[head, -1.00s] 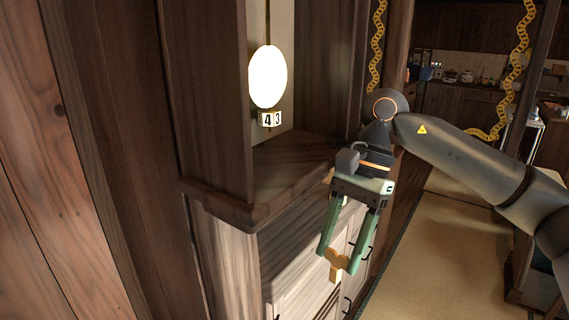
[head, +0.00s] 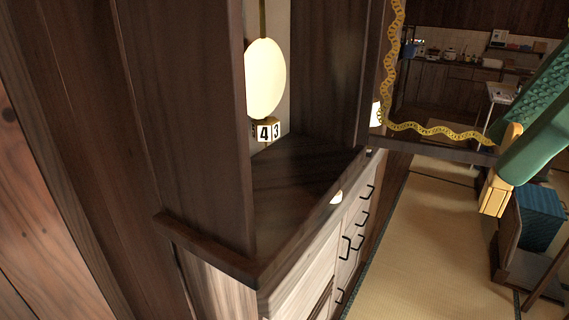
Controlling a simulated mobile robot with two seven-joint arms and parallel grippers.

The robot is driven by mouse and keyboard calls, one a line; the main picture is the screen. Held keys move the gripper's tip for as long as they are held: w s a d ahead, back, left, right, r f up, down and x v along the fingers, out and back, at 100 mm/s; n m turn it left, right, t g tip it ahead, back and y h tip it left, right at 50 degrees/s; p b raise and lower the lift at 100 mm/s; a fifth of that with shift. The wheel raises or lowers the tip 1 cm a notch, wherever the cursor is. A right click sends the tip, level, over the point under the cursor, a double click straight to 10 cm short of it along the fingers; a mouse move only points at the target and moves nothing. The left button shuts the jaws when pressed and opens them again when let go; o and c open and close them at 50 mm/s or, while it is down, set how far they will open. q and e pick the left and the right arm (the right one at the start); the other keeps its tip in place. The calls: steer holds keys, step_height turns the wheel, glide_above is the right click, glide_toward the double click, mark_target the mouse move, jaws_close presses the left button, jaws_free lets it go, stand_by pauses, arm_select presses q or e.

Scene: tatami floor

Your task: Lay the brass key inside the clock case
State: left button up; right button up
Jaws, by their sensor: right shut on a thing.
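The clock case (head: 212,110) is a tall dark wooden case, open at the front. Its pale round pendulum disc (head: 265,80) hangs inside above a small block reading 43. The bare case floor (head: 300,170) shows below it. My right gripper (head: 508,150), with green fingers, is close to the camera at the right edge, partly out of view. It is shut on the brass key (head: 495,196), whose golden end hangs below the fingertips. The key is outside the case, well to its right in the picture. My left gripper is not in view.
A dark-framed panel with a yellow wavy band (head: 430,132) stands out to the right of the case opening. Pale drawers with dark handles (head: 348,225) are below the case. A blue box (head: 541,213) is at right. Tatami floor (head: 420,225) is clear between.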

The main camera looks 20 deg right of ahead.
steer(key=shift+a, duration=0.15)
steer(key=w+a+b, duration=0.1)
steer(key=w+a, duration=1)
steer(key=w, duration=0.3)
steer(key=x, duration=0.2)
steer(key=b+x, duration=0.1)
steer(key=x, duration=0.1)
steer(key=s+x, duration=0.1)
steer(key=x, duration=0.1)
steer(key=shift+w+d+f+b, duration=0.15)
steer(key=shift+d+f+b, duration=0.2)
steer(key=shift+f, duration=0.1)
steer(key=shift+w+a+f+p, duration=0.1)
steer(key=shift+w+f+p, duration=0.05)
steer(key=shift+f+p, duration=0.15)
steer(key=shift+r, duration=0.1)
